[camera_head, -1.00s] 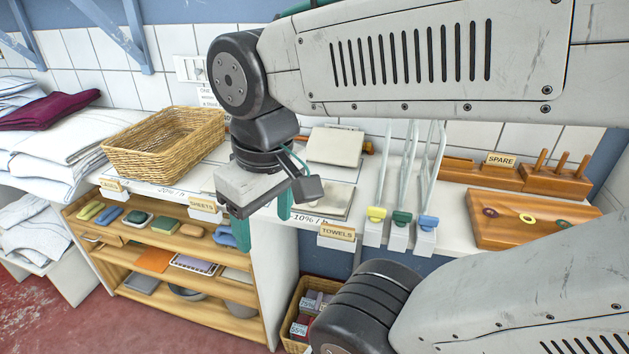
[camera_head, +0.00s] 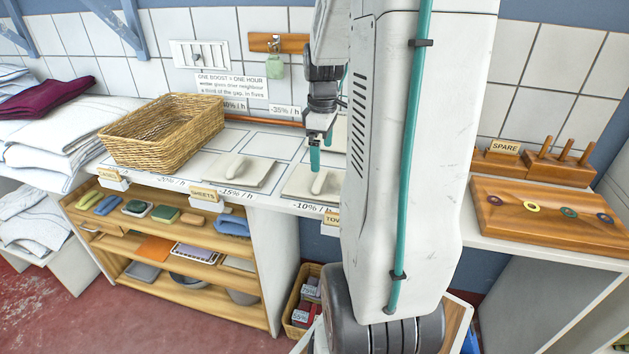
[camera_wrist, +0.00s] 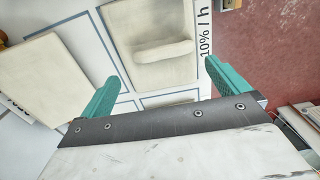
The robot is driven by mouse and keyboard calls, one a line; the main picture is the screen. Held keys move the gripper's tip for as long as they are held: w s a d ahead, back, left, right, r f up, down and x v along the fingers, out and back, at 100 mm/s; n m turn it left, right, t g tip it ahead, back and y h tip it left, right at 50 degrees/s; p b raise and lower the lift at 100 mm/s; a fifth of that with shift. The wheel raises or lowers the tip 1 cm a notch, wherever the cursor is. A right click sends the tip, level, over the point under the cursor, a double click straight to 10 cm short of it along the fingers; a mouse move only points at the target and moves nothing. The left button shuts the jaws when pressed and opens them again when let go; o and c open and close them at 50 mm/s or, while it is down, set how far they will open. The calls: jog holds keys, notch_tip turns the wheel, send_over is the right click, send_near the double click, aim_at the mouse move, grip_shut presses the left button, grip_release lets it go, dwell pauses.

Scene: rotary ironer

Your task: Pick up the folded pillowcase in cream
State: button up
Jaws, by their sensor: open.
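A cream folded piece with a raised ridge (camera_head: 312,183) lies on the white counter by the 10% / h label. A similar cream piece (camera_head: 240,170) lies left of it by the 15% / h label. A third pale piece (camera_head: 341,133) shows partly behind my arm. I cannot tell for sure which one is the pillowcase. My gripper (camera_head: 321,150) points down above the counter, open and empty. In the wrist view the ridged piece (camera_wrist: 155,38) lies beyond the open fingers of my gripper (camera_wrist: 160,75), apart from them. Another flat cream piece (camera_wrist: 45,68) is at left.
A wicker basket (camera_head: 163,135) stands on the counter at left, beside stacked white linens (camera_head: 60,135). A wooden shelf unit (camera_head: 180,250) with several small items is below. A wooden board with rings (camera_head: 545,212) lies at right. My upright arm hides the counter's middle.

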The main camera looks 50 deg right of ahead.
aim_at(320, 176)
jog(key=f, duration=0.7)
jog(key=shift+a, duration=0.2)
jog(key=c, duration=0.9)
